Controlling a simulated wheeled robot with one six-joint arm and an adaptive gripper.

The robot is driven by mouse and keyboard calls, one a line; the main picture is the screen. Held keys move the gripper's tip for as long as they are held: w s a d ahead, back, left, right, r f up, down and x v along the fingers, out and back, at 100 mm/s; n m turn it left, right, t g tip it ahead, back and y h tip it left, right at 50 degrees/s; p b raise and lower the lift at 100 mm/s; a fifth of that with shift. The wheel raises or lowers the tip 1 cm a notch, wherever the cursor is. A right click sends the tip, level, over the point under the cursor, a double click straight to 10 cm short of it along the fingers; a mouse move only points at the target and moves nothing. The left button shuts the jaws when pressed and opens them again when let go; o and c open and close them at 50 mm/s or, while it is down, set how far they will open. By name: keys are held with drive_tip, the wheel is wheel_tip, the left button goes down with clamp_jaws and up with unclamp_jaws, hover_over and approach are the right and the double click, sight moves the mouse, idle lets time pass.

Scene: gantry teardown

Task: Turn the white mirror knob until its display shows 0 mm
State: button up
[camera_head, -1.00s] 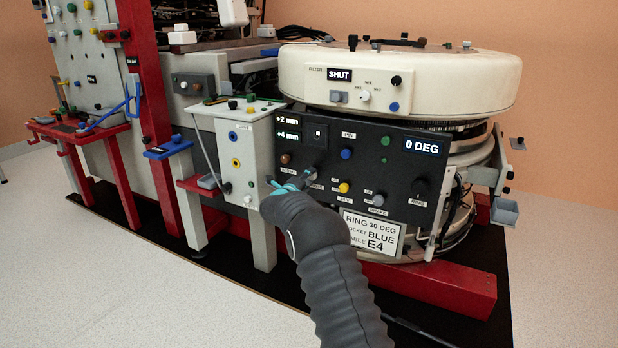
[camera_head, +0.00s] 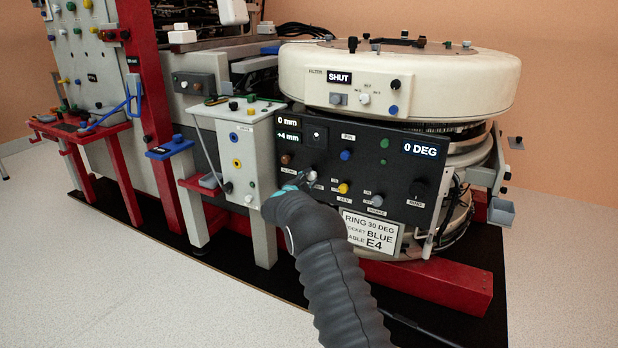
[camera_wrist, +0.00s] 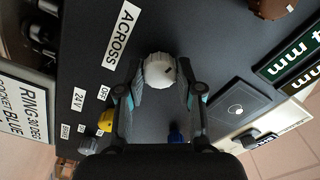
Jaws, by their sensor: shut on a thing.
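The white knob (camera_wrist: 158,70), labelled ACROSS, sits on a black control panel (camera_head: 400,168). In the wrist view my gripper (camera_wrist: 160,84) has one finger on each side of it and is shut on it. In the head view the white knob (camera_head: 312,176) shows just beyond the tip of my gripper (camera_head: 303,180), which partly hides it. The upper small display (camera_head: 287,120) at the panel's left reads 0 mm. The lower display (camera_head: 288,136) reads +4 mm.
A brown knob (camera_head: 286,159) is up and left of the white one. A yellow knob (camera_head: 343,188) is close on the right, and a blue knob (camera_head: 346,154) above it. A grey box (camera_head: 243,140) stands left of the panel. A RING 30 DEG sign (camera_head: 370,232) hangs below.

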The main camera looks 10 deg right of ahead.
drive_tip(key=shift+n, duration=0.3)
drive_tip(key=o, duration=1.2)
drive_tip(key=shift+c, duration=0.2)
drive_tip(key=shift+a, duration=0.1)
drive_tip(key=v, duration=1.2)
drive_tip(key=shift+f, duration=0.1)
